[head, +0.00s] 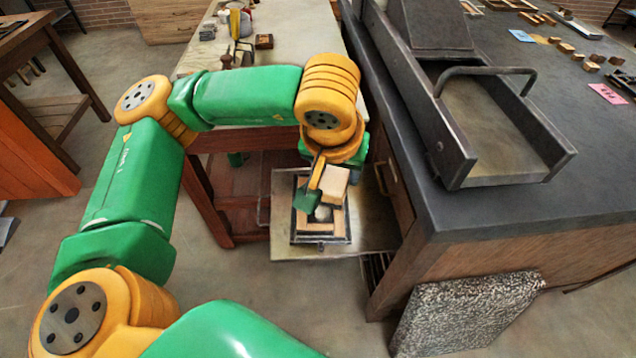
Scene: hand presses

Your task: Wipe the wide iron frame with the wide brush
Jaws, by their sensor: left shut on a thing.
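The wide iron frame (320,240) is a dark rectangle with light wooden pieces inside. It lies flat on a metal plate (365,238) that juts out between the two tables. My left gripper (318,190) comes down over the frame's upper part and is shut on a pale block-like thing, which looks like the wide brush (336,180). The gripper and wrist hide part of the brush and the frame's far side. I cannot tell whether the brush touches the frame. My right gripper is not in view.
A dark-topped bench (520,215) with a large metal press bed (490,125) stands close on the right. A light table (270,45) with small tools is behind. A speckled slab (465,312) leans against the bench at lower right.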

